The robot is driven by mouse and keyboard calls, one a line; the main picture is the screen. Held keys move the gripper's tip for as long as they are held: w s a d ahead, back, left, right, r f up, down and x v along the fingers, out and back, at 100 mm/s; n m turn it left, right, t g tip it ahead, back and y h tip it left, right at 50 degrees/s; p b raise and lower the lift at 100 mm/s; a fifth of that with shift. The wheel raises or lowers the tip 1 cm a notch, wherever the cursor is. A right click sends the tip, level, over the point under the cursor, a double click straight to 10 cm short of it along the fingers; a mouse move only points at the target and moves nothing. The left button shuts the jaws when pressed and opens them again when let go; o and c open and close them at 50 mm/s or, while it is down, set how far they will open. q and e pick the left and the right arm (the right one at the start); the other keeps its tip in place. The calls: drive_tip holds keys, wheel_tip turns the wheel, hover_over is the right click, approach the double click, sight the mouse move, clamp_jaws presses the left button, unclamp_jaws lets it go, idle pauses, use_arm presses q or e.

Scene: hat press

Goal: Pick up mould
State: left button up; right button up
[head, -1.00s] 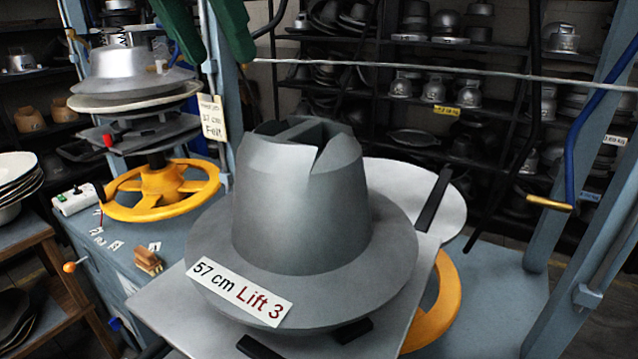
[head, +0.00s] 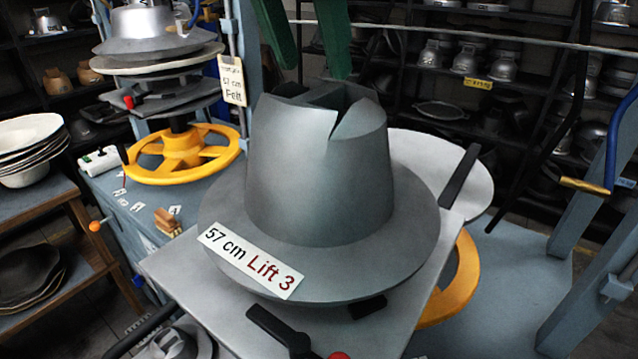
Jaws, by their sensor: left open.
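The mould (head: 320,190) is a grey metal hat form with a wide brim and a slotted, open-topped crown. It sits upright on a grey plate (head: 395,318). A white label (head: 250,262) on its brim reads "57 cm Lift 3". My left gripper (head: 314,72) comes down from the top edge with two dark green fingers. They are spread apart and empty, with their tips at the crown's top in the picture. I cannot tell their exact depth, and I see no contact. My right gripper is not in view.
A second press with a yellow wheel (head: 182,155) stands at the back left. A blue lever (head: 622,140) and blue frame post are at the right. Black clamp bars (head: 283,329) lie at the plate's edge. Stacked bowls (head: 30,140) stand at the left.

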sight(319, 91)
use_arm(q)
drive_tip(key=shift+x, duration=1.9)
drive_tip(key=shift+s+a+f, duration=0.1)
drive_tip(key=shift+s, duration=0.05)
drive_tip(key=shift+c, duration=0.4)
clamp_jaws()
